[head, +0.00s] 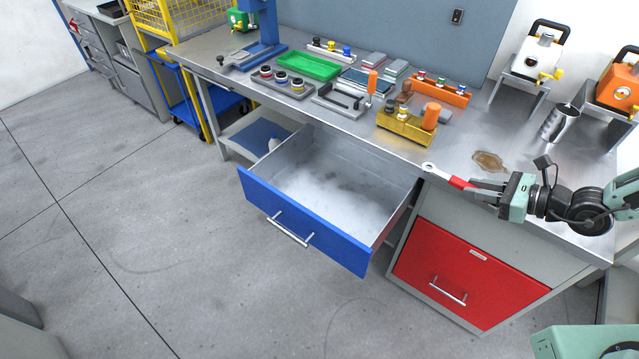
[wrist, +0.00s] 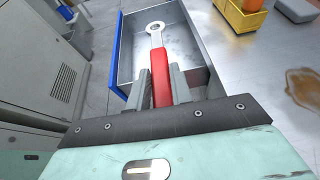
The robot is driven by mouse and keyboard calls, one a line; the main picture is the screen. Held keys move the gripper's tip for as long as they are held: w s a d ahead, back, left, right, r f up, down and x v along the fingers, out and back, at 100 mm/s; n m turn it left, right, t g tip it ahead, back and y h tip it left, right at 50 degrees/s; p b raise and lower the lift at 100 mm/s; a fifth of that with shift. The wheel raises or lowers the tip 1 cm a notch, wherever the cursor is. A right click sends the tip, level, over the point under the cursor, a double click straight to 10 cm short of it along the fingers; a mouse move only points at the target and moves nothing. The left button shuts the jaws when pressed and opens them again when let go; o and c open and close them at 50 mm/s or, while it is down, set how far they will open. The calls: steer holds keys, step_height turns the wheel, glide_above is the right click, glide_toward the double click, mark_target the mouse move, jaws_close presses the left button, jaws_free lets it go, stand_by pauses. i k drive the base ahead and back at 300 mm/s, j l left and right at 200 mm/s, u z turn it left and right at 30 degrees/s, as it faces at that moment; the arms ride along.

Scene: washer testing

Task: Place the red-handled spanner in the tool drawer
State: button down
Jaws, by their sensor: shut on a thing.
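The red-handled spanner (head: 457,181) is held in my gripper (head: 490,191), with its silver ring end pointing left towards the open drawer. In the wrist view my gripper (wrist: 160,92) has its two fingers on either side of the spanner's red handle (wrist: 160,75). The tool drawer (head: 300,222) has a blue front and is pulled open below the bench; its inside looks empty. In the head view the spanner is beside the drawer's right end, over the bench's front edge. In the wrist view the drawer (wrist: 118,52) lies beyond and beneath the spanner.
The metal bench (head: 455,150) carries a yellow block holder (head: 405,127), a green tray (head: 308,66) and other fixtures behind the drawer. A brown stain (head: 488,161) marks the bench near my gripper. A shut red drawer (head: 455,272) is below right. Open floor lies in front.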

mark_target(314, 184)
steer(key=i+j, duration=0.15)
steer(key=j, duration=0.25)
steer(key=i+j, duration=0.15)
steer(key=j, duration=0.25)
steer(key=i+j, duration=0.1)
steer(key=j, duration=0.25)
steer(key=i+j, duration=0.15)
steer(key=j, duration=0.25)
steer(key=i+j, duration=0.15)
steer(key=j, duration=0.25)
steer(key=i+j, duration=0.15)
steer(key=j, duration=0.25)
steer(key=i+j, duration=0.1)
steer(key=j, duration=0.25)
steer(key=i+j, duration=0.15)
steer(key=j, duration=0.25)
steer(key=z, duration=0.05)
